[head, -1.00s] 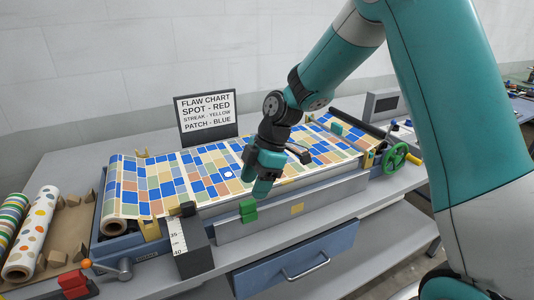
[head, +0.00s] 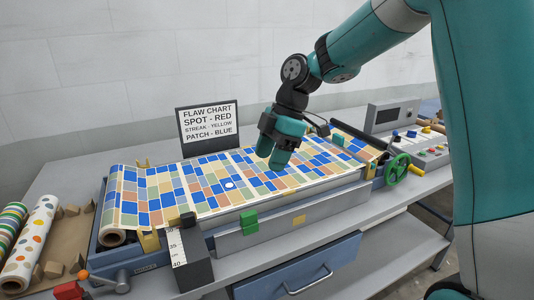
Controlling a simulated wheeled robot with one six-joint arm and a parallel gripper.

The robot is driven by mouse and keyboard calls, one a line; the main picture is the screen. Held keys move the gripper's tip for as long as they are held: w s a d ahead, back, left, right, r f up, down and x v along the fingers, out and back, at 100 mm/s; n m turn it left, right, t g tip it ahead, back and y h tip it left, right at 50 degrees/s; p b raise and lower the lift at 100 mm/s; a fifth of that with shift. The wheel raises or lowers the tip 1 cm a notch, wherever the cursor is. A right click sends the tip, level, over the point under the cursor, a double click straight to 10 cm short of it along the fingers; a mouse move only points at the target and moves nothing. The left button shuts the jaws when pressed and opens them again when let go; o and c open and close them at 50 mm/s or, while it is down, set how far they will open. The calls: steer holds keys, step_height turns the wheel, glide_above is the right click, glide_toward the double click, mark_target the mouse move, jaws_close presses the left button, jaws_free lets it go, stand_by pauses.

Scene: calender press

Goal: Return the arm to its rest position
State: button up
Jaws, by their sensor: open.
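My gripper (head: 279,163) hangs at the end of my teal arm, fingers pointing down, above the right half of the patterned sheet (head: 212,193). It is open and nothing shows between its fingers. The sheet has blue, tan, green and orange squares and lies across the press bed (head: 292,225). A small white round spot (head: 229,185) shows on the sheet, left of the gripper. The gripper hides a part of the sheet.
A flaw chart sign (head: 208,124) stands behind the press. A green handwheel (head: 397,169) and a control panel (head: 420,147) are at the right. A blue drawer (head: 298,268) is below. Patterned rolls (head: 30,240) lie at the left. Space above the bench is free.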

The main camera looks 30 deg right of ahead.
steer(key=s+a+m, duration=0.5)
steer(key=s, duration=0.7)
steer(key=s+a+r+m, duration=0.1)
steer(key=s+a+m, duration=0.4)
steer(key=s, duration=0.7)
steer(key=shift+s+a+r+m, duration=0.15)
steer(key=shift+s+r+m, duration=0.15)
steer(key=shift+s+m, duration=0.1)
